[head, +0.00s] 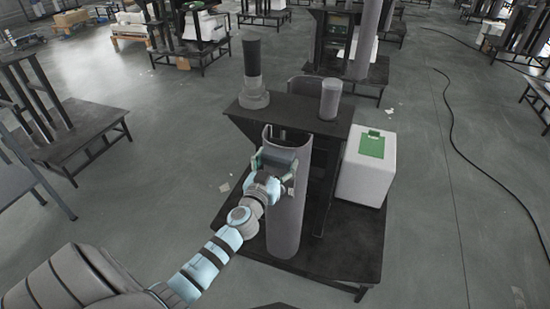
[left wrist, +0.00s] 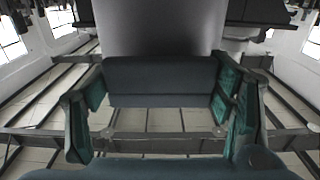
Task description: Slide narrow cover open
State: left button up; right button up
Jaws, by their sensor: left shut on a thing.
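The narrow cover (head: 287,222) is a tall grey curved shell standing upright at the front of the lift column. Its top end is open, and thin parts show inside it. My left gripper (head: 276,162) reaches it from the front and is shut on it near its upper part. In the left wrist view, the green fingers (left wrist: 165,100) stand either side of a dark grey block, with the grey cover (left wrist: 160,25) just beyond. The exact contact of the fingertips is hard to make out. My right gripper is not in view.
The column's dark stand (head: 335,275) is a low black platform. A white box with a green top (head: 370,165) stands on its right. A dark cylinder (head: 253,65) and a grey cylinder (head: 330,98) rise behind the cover. A cable (head: 450,125) lies on the open floor at right.

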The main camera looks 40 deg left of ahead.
pick_arm(q)
jog(key=shift+w, duration=0.15)
jog(key=o, duration=1.7)
jog(key=v, duration=1.2)
